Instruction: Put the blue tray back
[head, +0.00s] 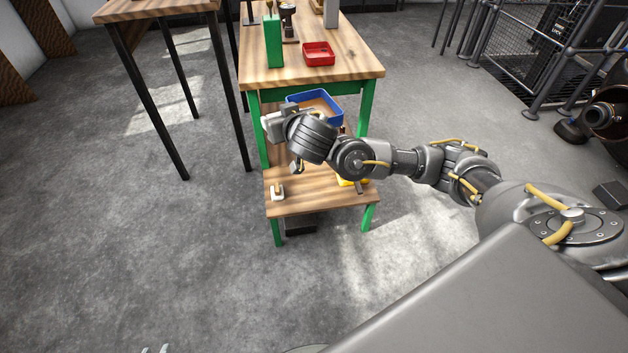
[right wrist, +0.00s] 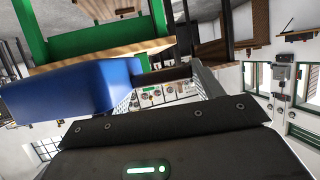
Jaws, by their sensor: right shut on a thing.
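The blue tray (head: 313,95) is just below the front edge of the workbench top, between its green front legs. Its inside looks brown. In the right wrist view the blue tray (right wrist: 72,90) fills the left side as a blurred blue wall. My right gripper is shut on the tray at its side; a dark finger (right wrist: 168,75) meets the blue wall there. In the head view my own wrist mostly hides this gripper. My left gripper (head: 155,350) shows only as pale tips at the bottom edge, far from the tray.
The wooden workbench (head: 345,72) carries a red tray (head: 318,54) and a green box (head: 273,42). Its lower shelf (head: 310,203) holds a small white-and-brown item (head: 277,191) and a partly hidden yellow thing (head: 352,182). Another table (head: 150,8) stands left. Floor in front is clear.

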